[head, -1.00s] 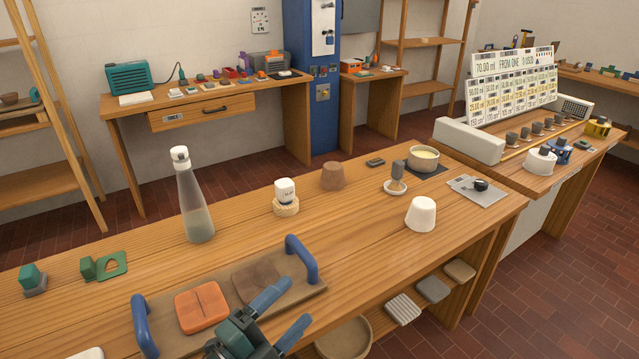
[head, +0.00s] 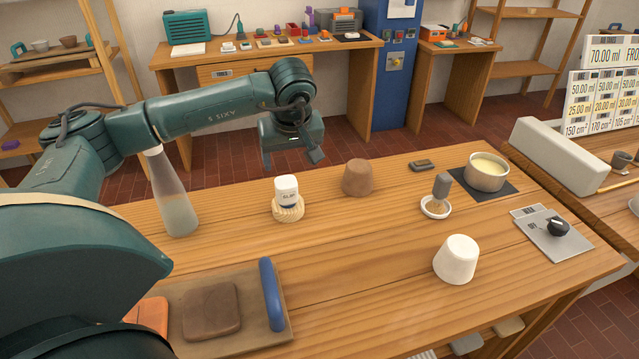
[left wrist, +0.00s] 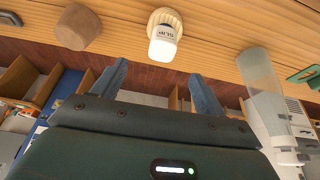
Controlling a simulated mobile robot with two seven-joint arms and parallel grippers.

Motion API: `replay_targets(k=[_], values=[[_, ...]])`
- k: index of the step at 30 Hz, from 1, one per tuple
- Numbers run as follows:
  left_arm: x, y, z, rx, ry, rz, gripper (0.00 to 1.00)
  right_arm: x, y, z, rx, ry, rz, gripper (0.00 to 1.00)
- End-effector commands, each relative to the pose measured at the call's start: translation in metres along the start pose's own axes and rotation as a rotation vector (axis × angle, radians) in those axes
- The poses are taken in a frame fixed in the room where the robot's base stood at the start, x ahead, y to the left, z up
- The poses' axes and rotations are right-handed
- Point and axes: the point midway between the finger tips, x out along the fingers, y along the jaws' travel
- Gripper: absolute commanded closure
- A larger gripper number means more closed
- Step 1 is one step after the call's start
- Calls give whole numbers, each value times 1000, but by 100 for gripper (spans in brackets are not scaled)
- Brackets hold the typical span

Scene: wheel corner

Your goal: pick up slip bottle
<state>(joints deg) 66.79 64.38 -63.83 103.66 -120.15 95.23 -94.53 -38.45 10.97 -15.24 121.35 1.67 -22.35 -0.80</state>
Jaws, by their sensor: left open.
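The slip bottle (head: 287,189) is a small white bottle with a dark label. It stands upright on a round, pale ribbed stand (head: 289,212) on the wooden bench. In the left wrist view the bottle (left wrist: 163,42) shows its "SLIP" label, beyond the fingertips. My right gripper is not in view.
A tall clear bottle (head: 176,205) stands left, its top hidden by my arm. A brown clay block (head: 357,177) stands right of the slip bottle. A white cup shape (head: 456,260), a bowl (head: 486,173) and a tray with a blue handle (head: 271,295) are also on the bench.

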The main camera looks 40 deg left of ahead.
Motion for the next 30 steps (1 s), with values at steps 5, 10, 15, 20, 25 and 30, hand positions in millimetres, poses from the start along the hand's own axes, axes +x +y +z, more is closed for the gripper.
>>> replay_targets(k=[5,10,15,20,25,30], values=[[22,-5,-6,4,16,-20,27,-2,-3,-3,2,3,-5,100],[54,-5,-6,3,15,-17,27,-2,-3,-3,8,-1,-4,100],[74,-4,-6,2,15,-12,27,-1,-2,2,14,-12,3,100],[84,-4,-6,3,14,-13,27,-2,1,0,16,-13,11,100],[110,-5,-6,3,12,-15,27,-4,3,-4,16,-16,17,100],[128,-5,-6,2,14,-12,27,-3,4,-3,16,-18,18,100]])
